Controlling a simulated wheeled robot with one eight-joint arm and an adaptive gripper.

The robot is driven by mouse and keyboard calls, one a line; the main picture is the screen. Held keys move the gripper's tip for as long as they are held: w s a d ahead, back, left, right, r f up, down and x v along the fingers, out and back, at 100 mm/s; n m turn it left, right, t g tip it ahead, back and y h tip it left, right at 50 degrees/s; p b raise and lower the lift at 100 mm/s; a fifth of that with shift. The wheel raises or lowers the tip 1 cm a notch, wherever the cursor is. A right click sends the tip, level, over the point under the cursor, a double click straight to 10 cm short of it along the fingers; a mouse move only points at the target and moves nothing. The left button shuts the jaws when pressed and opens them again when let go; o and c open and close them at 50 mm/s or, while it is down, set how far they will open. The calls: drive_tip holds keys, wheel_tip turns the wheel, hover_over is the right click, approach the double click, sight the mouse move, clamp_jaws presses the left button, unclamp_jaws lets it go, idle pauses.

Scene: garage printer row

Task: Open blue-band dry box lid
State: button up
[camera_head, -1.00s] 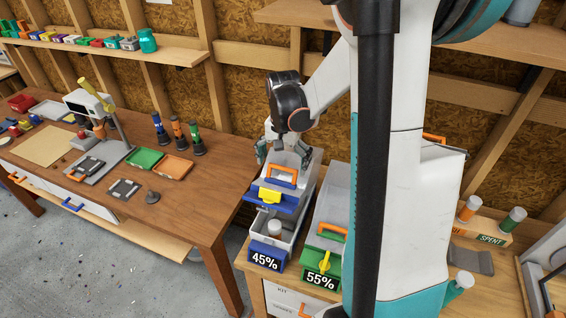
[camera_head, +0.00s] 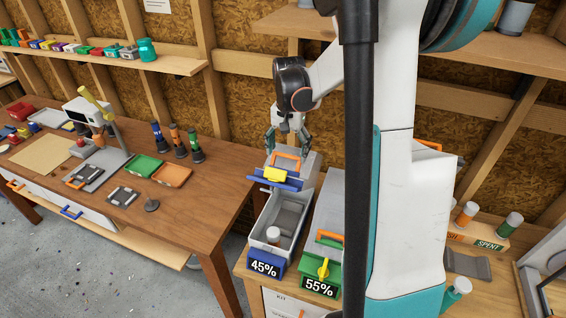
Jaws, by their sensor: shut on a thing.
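The blue-band dry box (camera_head: 254,257) is the left of two boxes and bears a 45% label. Its lid (camera_head: 268,184), with a blue band, yellow latch and orange handle (camera_head: 286,157), is tilted up at the far end. The front of the box lies uncovered, showing a grey interior and a white-capped canister (camera_head: 273,236). My gripper (camera_head: 285,146) is above the far end of the box, shut on the lid's orange handle. The exact finger contact is small and partly hidden.
A green-band box (camera_head: 321,280) labelled 55% stands close to the right, closed. My arm hides part of it. A wooden table (camera_head: 226,200) with tools and trays is to the left. A rack with spent canisters (camera_head: 486,243) stands at the right.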

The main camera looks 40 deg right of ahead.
drive_tip(key=w+d, duration=0.1)
drive_tip(key=d, duration=0.1)
drive_tip(key=w+d+r, duration=0.1)
drive_tip(key=w+d, duration=0.1)
drive_tip(key=w+d+r, duration=0.1)
drive_tip(key=d, duration=0.2)
drive_tip(key=shift+w+r, duration=0.1)
drive_tip(key=shift+w, duration=0.05)
drive_tip(key=o, duration=1.3)
drive_tip(key=shift+o, duration=1.1)
drive_tip(key=shift+w+d, duration=0.1)
drive_tip(key=shift+d, duration=0.05)
